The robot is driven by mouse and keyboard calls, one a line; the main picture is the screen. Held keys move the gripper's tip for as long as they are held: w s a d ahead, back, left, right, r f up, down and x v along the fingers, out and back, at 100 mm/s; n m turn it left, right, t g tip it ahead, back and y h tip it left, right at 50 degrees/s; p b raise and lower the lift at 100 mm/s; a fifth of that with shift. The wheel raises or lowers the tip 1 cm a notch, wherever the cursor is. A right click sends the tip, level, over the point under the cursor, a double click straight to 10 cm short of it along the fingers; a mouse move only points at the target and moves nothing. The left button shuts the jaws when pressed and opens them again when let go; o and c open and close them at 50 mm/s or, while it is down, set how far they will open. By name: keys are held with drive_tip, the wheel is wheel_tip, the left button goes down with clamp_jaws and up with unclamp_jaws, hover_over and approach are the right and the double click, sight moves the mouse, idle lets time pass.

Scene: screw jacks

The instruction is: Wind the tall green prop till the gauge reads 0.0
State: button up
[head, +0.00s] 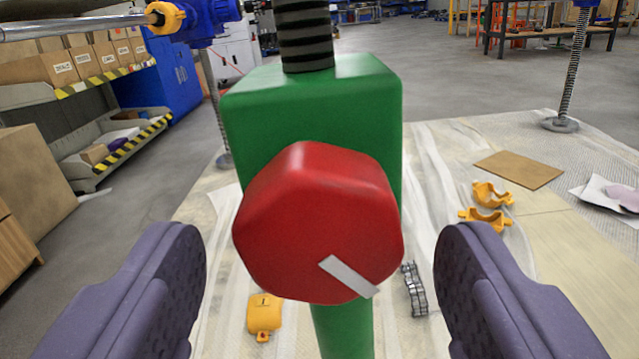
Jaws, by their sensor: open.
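The green prop (312,95) stands upright in the middle of the head view, with a dark threaded screw (304,35) rising from its box-shaped head and a green post (343,330) below. A red faceted knob (315,215) faces me on the front of the head. A white mark (348,277) on the knob points to its lower right. My gripper (320,275) is open, its purple fingers apart on either side of the knob and not touching it. No gauge reading is visible in this view.
A metal bar (75,27) with a blue fitting (197,20) is at upper left. Shelves with cardboard boxes (88,62) stand at left. Another threaded prop (572,70) stands at right.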

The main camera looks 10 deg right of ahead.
drive_tip(key=shift+w+d, duration=0.15)
drive_tip(key=shift+w, duration=0.55)
drive_tip(key=shift+c, duration=0.5)
drive_tip(key=c, duration=1)
drive_tip(key=shift+o, duration=0.2)
drive_tip(key=m+b, duration=0.1)
drive_tip(key=m, duration=0.1)
drive_tip(key=shift+m, duration=0.3)
drive_tip(key=shift+m+b, duration=0.55)
drive_tip(key=shift+m, duration=1.05)
